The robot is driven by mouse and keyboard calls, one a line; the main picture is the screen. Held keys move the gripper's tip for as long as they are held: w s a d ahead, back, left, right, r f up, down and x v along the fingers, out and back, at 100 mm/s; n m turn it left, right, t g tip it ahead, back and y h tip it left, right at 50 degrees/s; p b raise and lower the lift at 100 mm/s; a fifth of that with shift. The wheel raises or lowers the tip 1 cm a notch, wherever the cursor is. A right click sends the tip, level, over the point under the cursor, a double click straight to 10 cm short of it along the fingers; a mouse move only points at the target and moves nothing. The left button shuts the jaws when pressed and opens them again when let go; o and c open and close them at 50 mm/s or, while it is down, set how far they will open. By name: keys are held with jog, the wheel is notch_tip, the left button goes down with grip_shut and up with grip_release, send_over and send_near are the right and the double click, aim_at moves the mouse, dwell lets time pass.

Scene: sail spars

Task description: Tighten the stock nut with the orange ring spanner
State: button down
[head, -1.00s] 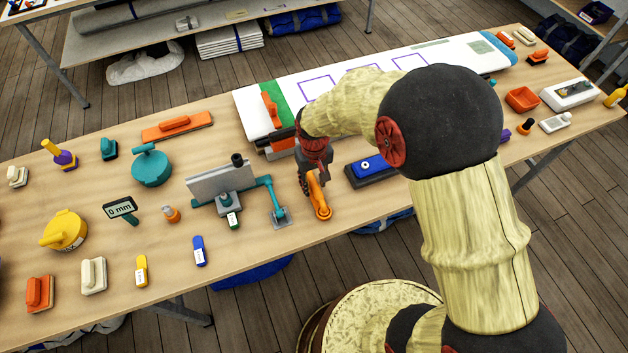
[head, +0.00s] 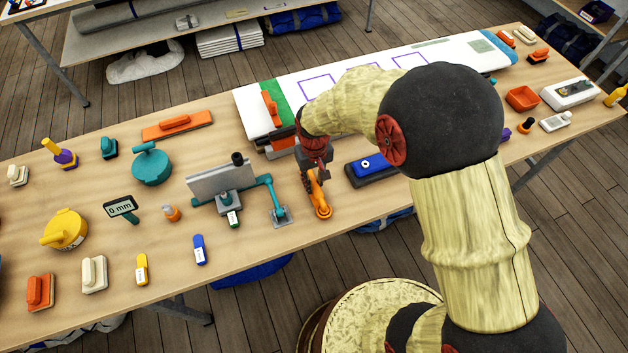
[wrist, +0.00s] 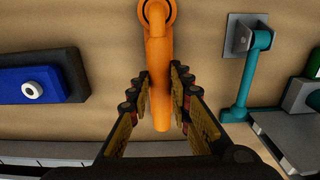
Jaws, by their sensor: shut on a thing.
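My gripper (wrist: 160,95) is shut on the handle of the orange ring spanner (wrist: 157,50). The ring end points away from my gripper, and the wrist view cuts it off at the top edge. In the head view the spanner (head: 319,197) hangs tilted below my gripper (head: 314,170), ring end low near the front of the table. A blue block on a dark base (head: 371,167) has a pale round piece on top, which may be the stock nut (wrist: 32,90). The spanner's ring is apart from it. I cannot tell whether the ring touches the table.
A teal arm with a grey foot (head: 280,215) stands close left of the spanner, joined to a grey plate (head: 220,180). A long white board (head: 340,85) lies behind. Several tools and pots fill the left; the front edge by the spanner is fairly clear.

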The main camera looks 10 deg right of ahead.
aim_at(314, 182)
jog(key=shift+r, duration=0.15)
jog(key=shift+r+p, duration=2.1)
jog(key=shift+r, duration=0.75)
